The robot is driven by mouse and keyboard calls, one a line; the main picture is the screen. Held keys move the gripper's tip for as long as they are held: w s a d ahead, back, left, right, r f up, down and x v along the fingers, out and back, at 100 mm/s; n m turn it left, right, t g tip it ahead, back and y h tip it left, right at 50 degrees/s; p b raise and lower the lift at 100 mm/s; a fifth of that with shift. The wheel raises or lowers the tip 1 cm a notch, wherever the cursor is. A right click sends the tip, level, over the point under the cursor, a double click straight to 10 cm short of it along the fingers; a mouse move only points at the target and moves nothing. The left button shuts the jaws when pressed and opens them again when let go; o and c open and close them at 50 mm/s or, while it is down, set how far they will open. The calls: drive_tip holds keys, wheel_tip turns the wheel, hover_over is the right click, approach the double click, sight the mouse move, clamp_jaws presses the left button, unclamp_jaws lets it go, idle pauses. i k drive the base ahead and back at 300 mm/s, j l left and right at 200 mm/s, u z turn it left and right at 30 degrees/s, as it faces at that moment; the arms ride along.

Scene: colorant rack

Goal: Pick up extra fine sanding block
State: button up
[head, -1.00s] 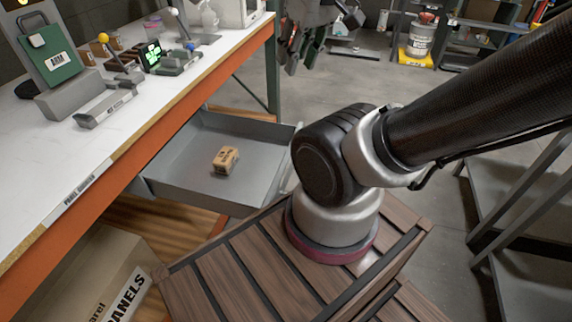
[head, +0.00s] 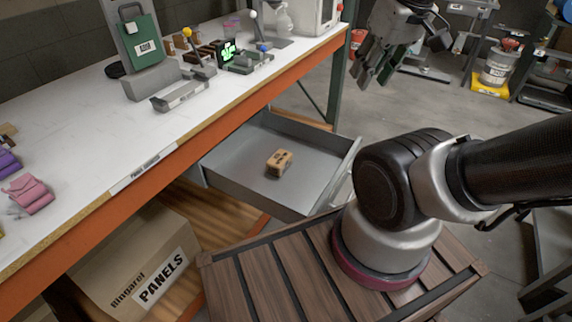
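A tan block (head: 280,162) with dark print lies in the open grey drawer (head: 240,172) under the workbench. The print on these blocks is too small to read, so I cannot tell which one is extra fine. My gripper (head: 376,72) hangs at the top, beyond the drawer and away from all the blocks. Its dark fingers point down, appear apart and hold nothing that I can see.
The white workbench (head: 95,128) with an orange edge carries a green-fronted device (head: 143,48) and small fixtures. A cardboard box labelled PANELS (head: 120,280) stands below it. A yellow-based bucket (head: 497,70) stands at the back right. Grey floor is open beyond the drawer.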

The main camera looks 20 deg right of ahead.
sight(278, 163)
drive_tip(key=j+u, duration=0.15)
drive_tip(key=u, duration=0.3)
drive_tip(key=k+j+u, duration=0.1)
drive_tip(key=u, duration=0.3)
drive_tip(key=l+u, duration=0.1)
drive_tip(key=u, duration=0.3)
drive_tip(key=l+u, duration=0.1)
drive_tip(key=u, duration=0.35)
drive_tip(key=l+u, duration=0.1)
drive_tip(key=u, duration=0.3)
drive_tip(key=j+z, duration=0.1)
drive_tip(key=z, duration=0.3)
drive_tip(key=j+z, duration=0.15)
drive_tip(key=z, duration=0.25)
drive_tip(key=j+z, duration=0.1)
drive_tip(key=z, duration=0.25)
drive_tip(key=l+z, duration=0.1)
drive_tip(key=z, duration=0.25)
drive_tip(key=l+z, duration=0.1)
drive_tip(key=z, duration=0.3)
drive_tip(key=i+z, duration=0.1)
drive_tip(key=z, duration=0.25)
drive_tip(key=i+j+u, duration=0.1)
drive_tip(key=j, duration=0.7)
